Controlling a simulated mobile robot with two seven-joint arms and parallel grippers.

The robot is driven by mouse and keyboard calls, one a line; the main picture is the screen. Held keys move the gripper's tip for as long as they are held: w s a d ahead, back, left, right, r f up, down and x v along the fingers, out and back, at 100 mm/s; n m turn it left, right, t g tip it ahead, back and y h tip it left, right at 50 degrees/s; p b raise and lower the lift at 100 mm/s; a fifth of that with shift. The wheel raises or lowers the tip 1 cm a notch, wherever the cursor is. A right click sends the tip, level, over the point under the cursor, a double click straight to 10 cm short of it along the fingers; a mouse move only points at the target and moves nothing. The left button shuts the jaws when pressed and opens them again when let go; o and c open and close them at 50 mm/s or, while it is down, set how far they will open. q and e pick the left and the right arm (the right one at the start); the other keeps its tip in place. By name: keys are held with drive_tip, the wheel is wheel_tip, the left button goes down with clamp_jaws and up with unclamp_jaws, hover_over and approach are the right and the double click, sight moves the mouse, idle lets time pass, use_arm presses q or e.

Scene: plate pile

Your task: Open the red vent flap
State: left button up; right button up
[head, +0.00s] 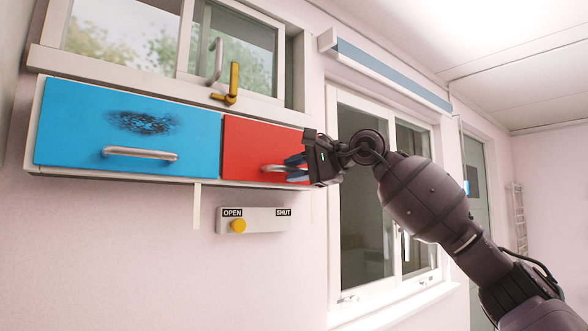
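The red vent flap (248,145) is on the wall panel under the upper window, right of a blue flap. It looks flat in its frame, and its right end is hidden behind my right gripper. Its silver bar handle (272,168) runs sideways near the lower edge. My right gripper (294,168) is at the right part of this handle, one finger above the bar and one below. I cannot tell whether the fingers press on it. My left gripper is not in view.
The blue flap (85,125) has a dark smudge and its own bar handle (140,153). Below, a label plate (265,221) reads OPEN and SHUT, with a yellow knob (238,226) under OPEN. A brass lever (233,84) stands upright on the window sill.

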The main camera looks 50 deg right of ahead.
drive_tip(key=shift+w+a, duration=0.1)
drive_tip(key=shift+w, duration=0.15)
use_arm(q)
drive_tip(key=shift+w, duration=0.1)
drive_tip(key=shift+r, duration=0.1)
use_arm(e)
clamp_jaws()
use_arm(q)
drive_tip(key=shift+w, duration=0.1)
